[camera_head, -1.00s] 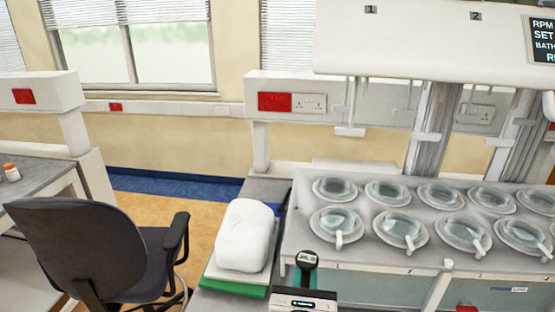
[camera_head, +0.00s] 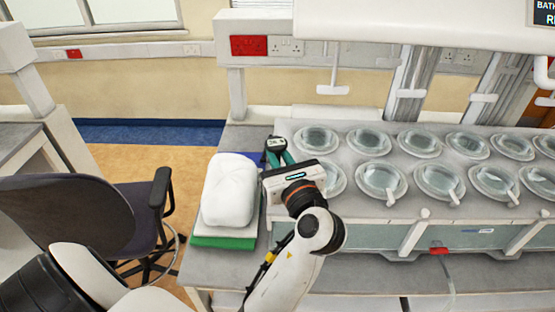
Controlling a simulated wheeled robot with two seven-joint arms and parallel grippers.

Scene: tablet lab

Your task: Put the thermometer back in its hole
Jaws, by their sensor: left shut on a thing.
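The thermometer shows its dark head with a small display (camera_head: 276,143). My left gripper (camera_head: 279,155) is shut on it, with teal fingers on either side just below the head. The thermometer's stem is hidden behind the gripper. I cannot make out the hole; the gripper and wrist cover part of that corner. My right gripper is not in view.
Several lidded vessels (camera_head: 382,181) stand in two rows on the bath. A white bag-like bundle (camera_head: 229,190) lies on a green item (camera_head: 222,241) just left of the gripper. Stirrer shafts hang from the white head unit (camera_head: 420,22) above. A chair (camera_head: 65,215) is at left.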

